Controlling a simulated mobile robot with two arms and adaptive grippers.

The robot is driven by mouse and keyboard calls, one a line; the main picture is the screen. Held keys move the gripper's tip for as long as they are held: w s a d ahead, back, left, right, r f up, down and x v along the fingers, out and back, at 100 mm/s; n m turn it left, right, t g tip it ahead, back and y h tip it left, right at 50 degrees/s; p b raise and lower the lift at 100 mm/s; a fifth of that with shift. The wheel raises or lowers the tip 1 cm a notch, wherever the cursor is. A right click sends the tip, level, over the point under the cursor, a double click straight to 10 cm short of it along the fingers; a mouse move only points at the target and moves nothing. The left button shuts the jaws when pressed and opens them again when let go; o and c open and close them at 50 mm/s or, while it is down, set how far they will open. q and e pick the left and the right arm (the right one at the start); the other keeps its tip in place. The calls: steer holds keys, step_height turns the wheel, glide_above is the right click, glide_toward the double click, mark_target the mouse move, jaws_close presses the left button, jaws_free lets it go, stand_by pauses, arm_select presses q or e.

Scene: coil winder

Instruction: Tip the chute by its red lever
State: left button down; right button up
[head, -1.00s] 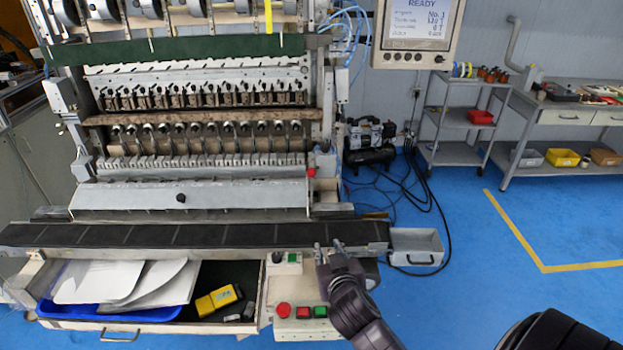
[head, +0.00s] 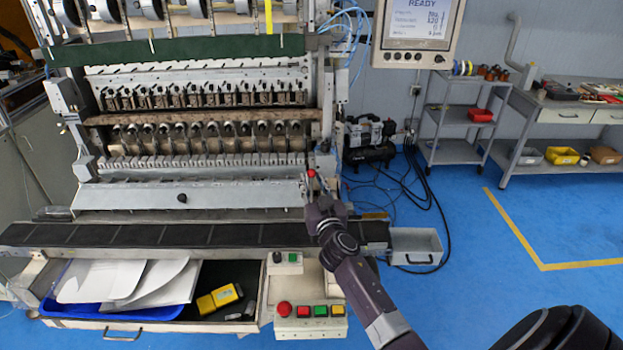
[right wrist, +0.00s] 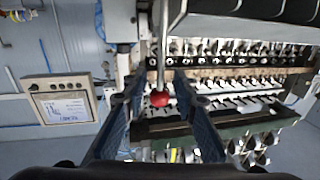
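The red ball knob of the lever (head: 311,173) is at the right end of the winder, beside a long grey sloping panel (head: 240,195) that looks like the chute. My right gripper (head: 317,183) reaches the knob from the front, its fingers at the knob. In the right wrist view the red knob (right wrist: 160,99), on a thin metal rod, sits between the two spread fingers of the right gripper (right wrist: 159,85). Gaps show on both sides, so the fingers do not grip it. My left gripper is not in view.
A dark belt (head: 180,235) runs below the panel, with a grey bin (head: 415,247) at its right end. A button box (head: 308,320) and an open drawer holding a blue tray (head: 130,315) are in front. Blue floor is free at right.

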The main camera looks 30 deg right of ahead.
steer(key=shift+w+d, duration=0.15)
steer(key=shift+w, duration=0.25)
steer(key=c, duration=0.7)
jaws_close()
steer(key=shift+r, duration=0.15)
